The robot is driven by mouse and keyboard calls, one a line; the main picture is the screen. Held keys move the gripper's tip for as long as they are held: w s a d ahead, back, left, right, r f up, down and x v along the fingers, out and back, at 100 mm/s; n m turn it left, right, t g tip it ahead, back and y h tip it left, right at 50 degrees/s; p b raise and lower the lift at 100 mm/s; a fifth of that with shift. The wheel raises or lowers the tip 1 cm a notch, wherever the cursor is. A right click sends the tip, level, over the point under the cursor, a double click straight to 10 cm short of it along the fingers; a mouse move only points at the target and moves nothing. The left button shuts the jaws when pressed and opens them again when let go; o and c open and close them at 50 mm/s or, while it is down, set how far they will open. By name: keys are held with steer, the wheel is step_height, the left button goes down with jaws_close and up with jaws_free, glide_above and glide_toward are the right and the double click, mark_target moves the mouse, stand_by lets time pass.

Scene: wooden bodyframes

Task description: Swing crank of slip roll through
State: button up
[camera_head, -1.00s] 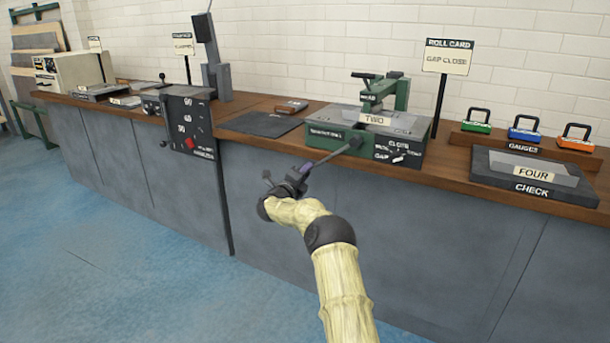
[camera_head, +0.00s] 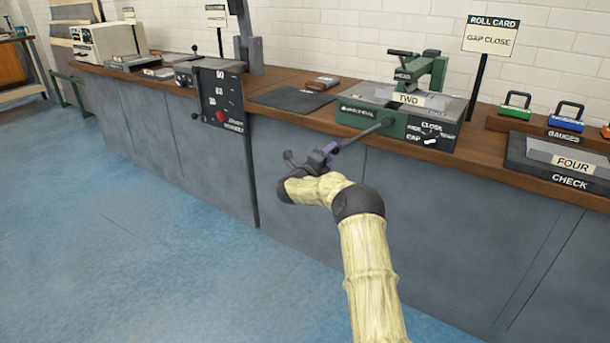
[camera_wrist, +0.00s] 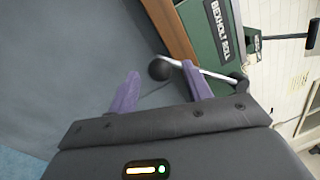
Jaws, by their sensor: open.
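The slip roll is the green machine (camera_head: 372,115) labelled TWO on the bench, with a green side plate (camera_wrist: 208,35) in the wrist view. Its crank (camera_head: 362,134) is a grey rod reaching out from the front towards my gripper. In the wrist view the crank arm (camera_wrist: 215,74) is a silver rod ending in a black ball knob (camera_wrist: 159,68). My gripper (camera_head: 325,152) is open in front of the bench, at the crank's outer end. In the wrist view the knob appears between the purple fingertips (camera_wrist: 160,80); contact cannot be told.
The wooden bench top (camera_head: 295,112) runs along the wall above grey cabinet fronts. A dark lever panel (camera_head: 222,98) stands left. A CHECK tray (camera_head: 555,165) and coloured gauges (camera_head: 515,106) are right. Blue floor (camera_head: 150,250) is clear at left.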

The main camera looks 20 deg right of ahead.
steer(key=p+v, duration=0.2)
steer(key=v, duration=1.2)
